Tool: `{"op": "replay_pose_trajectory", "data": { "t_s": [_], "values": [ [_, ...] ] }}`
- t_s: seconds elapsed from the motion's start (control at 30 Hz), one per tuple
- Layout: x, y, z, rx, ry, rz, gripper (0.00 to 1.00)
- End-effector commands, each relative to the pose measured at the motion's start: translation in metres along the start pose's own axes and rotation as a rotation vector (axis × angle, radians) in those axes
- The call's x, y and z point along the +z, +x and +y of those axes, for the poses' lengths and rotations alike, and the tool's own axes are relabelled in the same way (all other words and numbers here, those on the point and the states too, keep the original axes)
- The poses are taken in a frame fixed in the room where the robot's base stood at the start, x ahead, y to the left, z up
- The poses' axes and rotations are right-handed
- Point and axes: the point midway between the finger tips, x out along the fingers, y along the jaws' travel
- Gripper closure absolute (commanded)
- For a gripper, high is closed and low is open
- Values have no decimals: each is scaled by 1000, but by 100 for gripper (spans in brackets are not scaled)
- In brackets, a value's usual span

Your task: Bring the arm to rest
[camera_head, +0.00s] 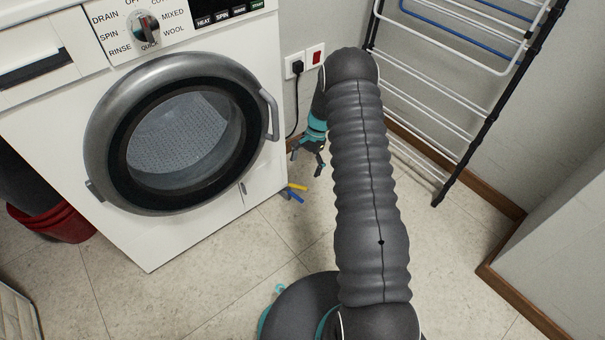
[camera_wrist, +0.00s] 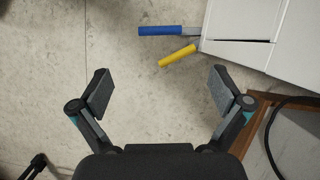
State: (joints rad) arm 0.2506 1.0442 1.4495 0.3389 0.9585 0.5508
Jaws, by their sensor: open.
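My gripper (camera_head: 308,157) hangs low at the end of my arm, beside the right side of the white washing machine (camera_head: 262,170) and in front of the wall. In the wrist view my gripper (camera_wrist: 162,92) has its two fingers wide apart, with only bare floor between them. My arm, in a dark ribbed sleeve, stretches from the bottom of the head view up toward the wall socket and hides part of the floor and drying rack.
Blue (camera_wrist: 165,30) and yellow (camera_wrist: 177,55) handles lie on the floor by the washer's corner. A drying rack (camera_head: 462,140) leans at the right wall. A plugged socket (camera_head: 296,66) is behind the arm. A red bucket (camera_head: 55,222) stands left. Floor before the washer is clear.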

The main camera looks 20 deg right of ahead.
Motion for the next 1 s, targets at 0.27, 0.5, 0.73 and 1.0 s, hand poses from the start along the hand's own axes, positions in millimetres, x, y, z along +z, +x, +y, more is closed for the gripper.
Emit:
{"op": "replay_pose_trajectory", "data": {
  "t_s": [0.27,0.5,0.73,1.0],
  "values": [
    [0,-3,0,0,0,0,0],
    [0,-2,0,0,0,0,0],
    [-1,-2,1,3,-67,5,0],
    [33,3,53,105,-261,-29,0]
  ]
}}
